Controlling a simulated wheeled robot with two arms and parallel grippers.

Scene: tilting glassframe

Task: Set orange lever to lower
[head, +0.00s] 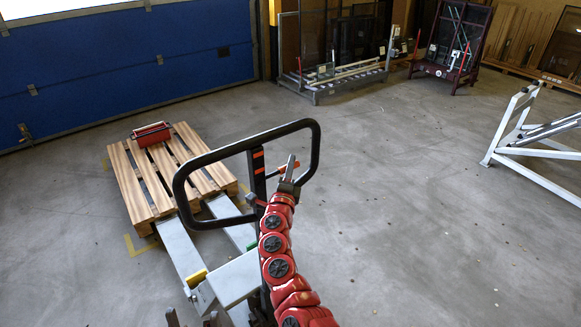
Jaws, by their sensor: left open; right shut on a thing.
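A pallet jack's black loop handle (183,170) stands in front of me on a dark post. A small orange lever (282,170) shows inside the right part of the loop, beside the post. My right gripper (290,168) is at this lever and appears shut on it; its fingers hide part of the lever, and its exact setting is hard to tell. My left gripper (193,319) is open at the bottom edge, low and left of the post, mostly cut off by the frame.
The jack's grey forks (180,247) run to a wooden pallet (130,185) with a red object (151,134) on it. A white frame (500,130) stands at right, glass racks (335,85) at the back.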

